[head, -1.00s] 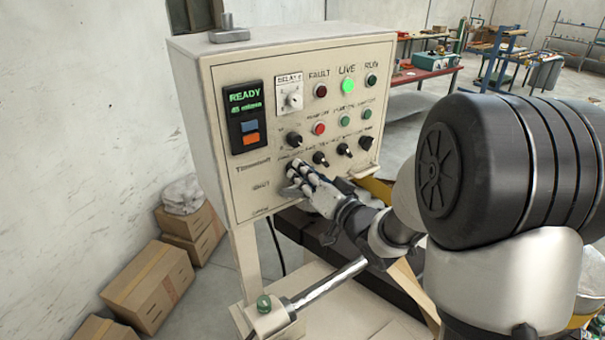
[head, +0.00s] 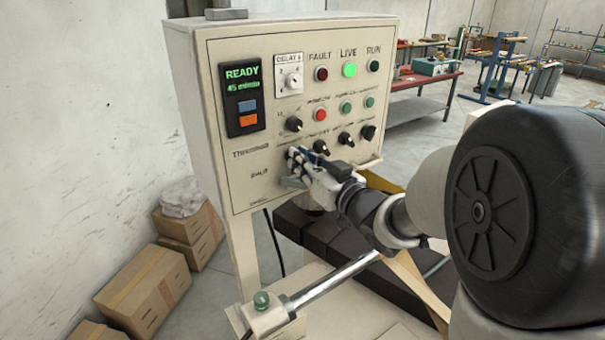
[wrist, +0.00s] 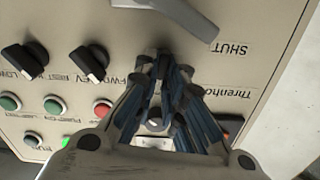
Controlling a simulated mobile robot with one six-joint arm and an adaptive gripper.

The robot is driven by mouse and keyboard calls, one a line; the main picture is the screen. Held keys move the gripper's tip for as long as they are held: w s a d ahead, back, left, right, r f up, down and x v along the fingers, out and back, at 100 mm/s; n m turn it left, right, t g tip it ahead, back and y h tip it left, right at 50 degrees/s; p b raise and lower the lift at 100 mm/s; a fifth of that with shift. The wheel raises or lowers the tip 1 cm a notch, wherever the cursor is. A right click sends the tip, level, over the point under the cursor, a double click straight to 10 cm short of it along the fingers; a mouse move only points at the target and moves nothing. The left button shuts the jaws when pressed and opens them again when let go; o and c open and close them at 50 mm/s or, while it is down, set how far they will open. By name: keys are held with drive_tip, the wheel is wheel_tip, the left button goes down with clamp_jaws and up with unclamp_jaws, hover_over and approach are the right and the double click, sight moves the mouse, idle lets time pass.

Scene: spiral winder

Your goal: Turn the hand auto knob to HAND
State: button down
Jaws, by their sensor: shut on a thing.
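The beige control panel (head: 222,160) stands on the left of the head view. My gripper (head: 297,160) is at the left end of its lower row of black knobs. In the wrist view, my gripper (wrist: 162,62) has its fingers closed together against the panel face, shut on the knob there. The fingers hide nearly all of this knob, so its pointer and label cannot be read. Two other black knobs in the row, one at its right (head: 321,147) and one further along (head: 346,139), stay clear of the fingers.
A grey lever (wrist: 185,12) by the word SHUT lies close to the fingertips. Another black knob (head: 293,123), a red button (head: 320,115) and a lit green lamp (head: 349,69) are above. Cardboard boxes (head: 145,290) stand at the lower left. A metal rod (head: 335,282) is below my arm.

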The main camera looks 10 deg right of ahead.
drive_tip(key=n+b, duration=0.8)
drive_tip(key=shift+s+a+n, duration=0.1)
drive_tip(key=shift+a+n, duration=0.1)
drive_tip(key=shift+n, duration=0.1)
idle(0.4)
drive_tip(key=c, duration=1.7)
unclamp_jaws()
drive_tip(key=shift+v, duration=3.75)
